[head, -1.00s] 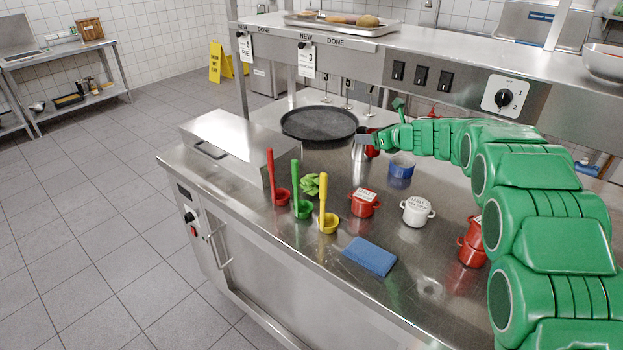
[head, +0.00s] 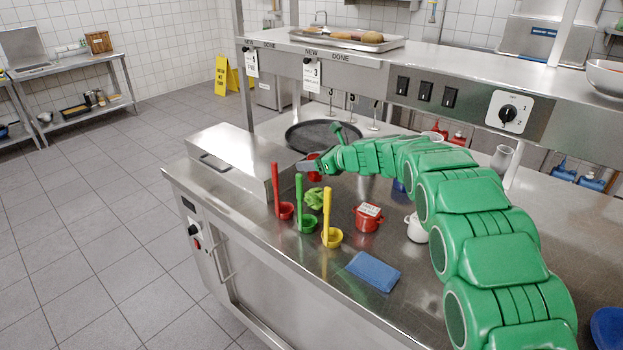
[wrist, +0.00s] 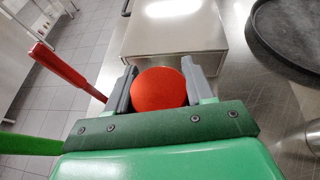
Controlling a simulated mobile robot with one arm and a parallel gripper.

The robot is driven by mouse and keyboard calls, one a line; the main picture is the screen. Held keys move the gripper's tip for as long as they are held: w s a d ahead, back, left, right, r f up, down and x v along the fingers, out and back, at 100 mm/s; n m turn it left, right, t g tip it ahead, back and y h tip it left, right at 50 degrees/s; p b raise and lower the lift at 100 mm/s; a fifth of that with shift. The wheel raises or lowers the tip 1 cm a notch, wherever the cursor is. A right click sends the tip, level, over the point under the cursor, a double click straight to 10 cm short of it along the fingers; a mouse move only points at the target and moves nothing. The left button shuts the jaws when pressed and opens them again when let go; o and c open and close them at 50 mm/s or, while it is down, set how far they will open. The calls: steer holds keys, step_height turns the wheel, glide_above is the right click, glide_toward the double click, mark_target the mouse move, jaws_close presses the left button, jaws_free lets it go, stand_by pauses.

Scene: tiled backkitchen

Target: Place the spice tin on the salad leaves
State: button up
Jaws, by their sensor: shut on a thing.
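My gripper (head: 309,166) is shut on a red, round-ended thing, seemingly the spice tin (head: 314,172), and holds it above the counter behind the salad leaves. In the wrist view the red tin (wrist: 159,90) sits between the two grey fingers of my gripper (wrist: 160,78). The salad leaves (head: 314,198) are a small green bunch on the steel counter, among the coloured ladles. They do not show in the wrist view. The gap between tin and leaves is hard to judge.
Red (head: 285,209), green (head: 307,222) and yellow (head: 332,237) ladles with upright handles stand close around the leaves. A steel box (head: 235,150) lies left, a black round pan (head: 300,136) behind.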

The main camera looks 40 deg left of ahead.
mark_target(313, 175)
steer(key=shift+f, duration=2.5)
steer(key=shift+f, duration=0.1)
steer(key=o, duration=1)
steer(key=shift+o, duration=0.2)
steer(key=shift+w+d+r, duration=0.15)
steer(key=shift+d+r, duration=0.15)
steer(key=shift+d, duration=0.15)
steer(key=v, duration=1.1)
